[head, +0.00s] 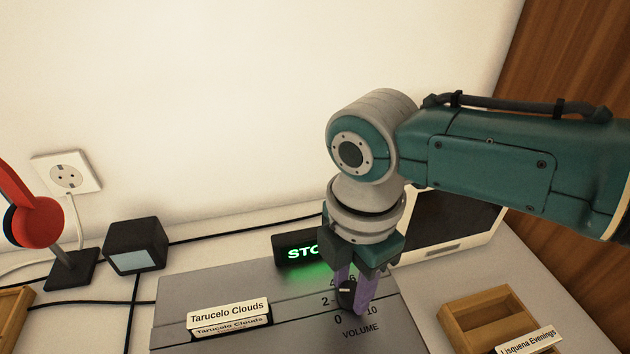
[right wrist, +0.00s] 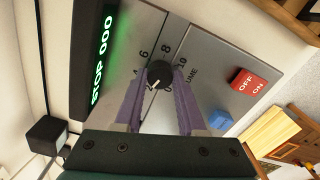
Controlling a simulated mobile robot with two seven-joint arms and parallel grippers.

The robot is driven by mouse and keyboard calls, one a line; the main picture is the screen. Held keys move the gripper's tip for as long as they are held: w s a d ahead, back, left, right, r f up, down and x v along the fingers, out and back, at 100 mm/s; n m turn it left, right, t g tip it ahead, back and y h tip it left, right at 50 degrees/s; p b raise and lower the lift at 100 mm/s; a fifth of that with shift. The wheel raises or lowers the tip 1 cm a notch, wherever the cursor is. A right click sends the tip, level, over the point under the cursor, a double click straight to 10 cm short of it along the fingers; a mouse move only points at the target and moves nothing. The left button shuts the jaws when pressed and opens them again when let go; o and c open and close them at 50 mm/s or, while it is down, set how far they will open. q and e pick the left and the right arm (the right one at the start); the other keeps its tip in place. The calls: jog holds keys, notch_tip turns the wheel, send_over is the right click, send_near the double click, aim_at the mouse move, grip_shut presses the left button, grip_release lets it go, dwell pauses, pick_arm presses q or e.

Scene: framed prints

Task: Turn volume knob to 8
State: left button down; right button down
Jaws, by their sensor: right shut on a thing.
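The volume knob (right wrist: 160,73) is a small black round knob on a grey panel (head: 240,290). Its dial reads 0 to 10, with "VOLUME" printed beside it. A white mark on the knob appears to point toward the 2 side, away from the 8. In the head view the knob (head: 346,298) is partly covered by a finger. My right gripper (right wrist: 155,85) reaches down from above, its purple fingers on either side of the knob and shut on it. The 8 is hidden in the head view but shows in the right wrist view. My left gripper is not in view.
A green-lit display (head: 298,251) stands behind the panel. A card (head: 228,312) reads "Tarucelo Clouds". A red OFF/ON switch (right wrist: 248,82) and a blue button (right wrist: 219,119) are on the panel. A wooden tray (head: 455,325) is at right, a black cube (head: 122,238) at left.

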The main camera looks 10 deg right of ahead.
jog(key=m+p, duration=0.1)
jog(key=m, duration=0.2)
jog(key=shift+r, duration=0.1)
jog(key=m+p, duration=0.1)
jog(key=m, duration=0.4)
jog(key=shift+p, duration=0.3)
jog(key=m, duration=0.3)
jog(key=shift+m+p, duration=0.3)
jog(key=shift+p, duration=0.1)
jog(key=m, duration=0.3)
jog(key=shift+m+p, duration=0.3)
jog(key=m, duration=0.3)
jog(key=shift+m, duration=0.3)
jog(key=m, duration=0.4)
jog(key=shift+a+m+p, duration=0.1)
jog(key=shift+m+p, duration=0.2)
jog(key=shift+p, duration=0.05)
jog(key=m, duration=0.4)
jog(key=shift+m, duration=1.6)
